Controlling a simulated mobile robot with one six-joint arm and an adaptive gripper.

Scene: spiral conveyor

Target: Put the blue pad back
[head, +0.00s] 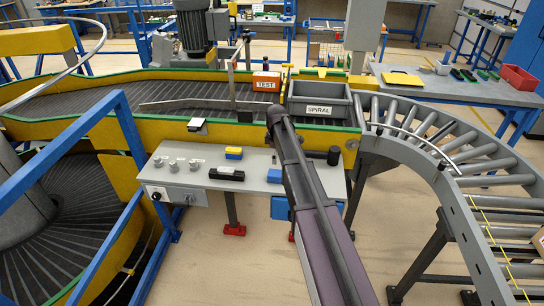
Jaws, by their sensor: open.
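A small flat blue piece (274,176) lies on the grey control table (200,172), and my arm covers its right side. It may be the blue pad. A small block with yellow and blue parts (234,153) lies on the same table, a little behind and left of it. My arm reaches up from the bottom over the right part of the table. No gripper fingers show, so I cannot see where my gripper is relative to the blue piece.
A black bar-shaped item (226,173) and several knobs (171,165) are on the table. Behind stands the conveyor with an orange TEST box (266,81) and a grey SPIRAL bin (319,108). A curved roller conveyor (480,166) is at right. Blue rails (62,145) stand at left.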

